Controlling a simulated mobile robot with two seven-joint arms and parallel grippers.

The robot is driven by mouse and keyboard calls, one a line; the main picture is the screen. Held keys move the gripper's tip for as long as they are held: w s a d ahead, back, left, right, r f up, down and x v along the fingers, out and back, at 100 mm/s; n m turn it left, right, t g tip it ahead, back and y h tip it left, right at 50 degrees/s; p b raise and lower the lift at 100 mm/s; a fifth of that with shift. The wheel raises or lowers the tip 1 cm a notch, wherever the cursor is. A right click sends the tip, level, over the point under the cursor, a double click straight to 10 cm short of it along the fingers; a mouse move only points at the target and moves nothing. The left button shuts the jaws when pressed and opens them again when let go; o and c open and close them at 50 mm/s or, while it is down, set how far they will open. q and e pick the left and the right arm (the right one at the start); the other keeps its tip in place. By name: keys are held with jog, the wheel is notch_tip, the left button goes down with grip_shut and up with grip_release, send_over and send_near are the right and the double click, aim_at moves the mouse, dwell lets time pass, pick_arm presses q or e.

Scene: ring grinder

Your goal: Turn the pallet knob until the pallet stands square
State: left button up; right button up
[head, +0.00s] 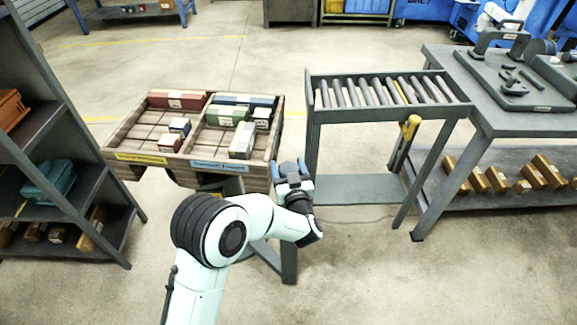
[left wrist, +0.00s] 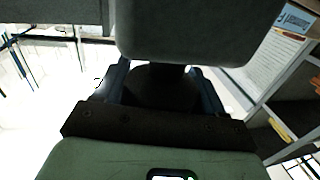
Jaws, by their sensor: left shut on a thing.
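The wooden pallet (head: 198,142) stands at the left centre in the head view, with coloured blocks in its two compartments. Its front edge slants, with the right front corner closer to me than the left. My left gripper (head: 291,172), with blue fingers, is at the pallet's right front corner. In the left wrist view its blue fingers (left wrist: 160,85) close on a dark rounded part, which I take for the pallet knob (left wrist: 160,82); the knob is hidden in the head view. My right gripper is not in view.
A roller conveyor (head: 385,91) with a yellow-handled tool (head: 410,128) stands right of the pallet. A grey workbench (head: 470,90) is further right. A shelf rack (head: 55,140) stands at the left. The floor in front is clear.

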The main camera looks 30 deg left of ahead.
pick_arm(q)
jog(key=shift+s+a+n+g+y+p, duration=0.15)
jog(key=shift+n+g+y+p, duration=0.3)
jog(key=shift+n+g+y, duration=1.2)
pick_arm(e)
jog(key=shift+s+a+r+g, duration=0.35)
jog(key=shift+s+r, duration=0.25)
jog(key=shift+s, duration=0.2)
pick_arm(q)
jog(key=shift+g, duration=0.45)
jog(key=o, duration=1)
jog(key=shift+c, duration=0.2)
jog(key=p+v, duration=0.1)
jog(key=v, duration=1.2)
jog(key=shift+s, duration=0.2)
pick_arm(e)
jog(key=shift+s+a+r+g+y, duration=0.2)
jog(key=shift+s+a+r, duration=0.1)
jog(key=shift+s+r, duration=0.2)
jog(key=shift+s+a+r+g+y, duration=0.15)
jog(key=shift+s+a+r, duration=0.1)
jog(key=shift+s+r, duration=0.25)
pick_arm(q)
jog(key=shift+f, duration=0.2)
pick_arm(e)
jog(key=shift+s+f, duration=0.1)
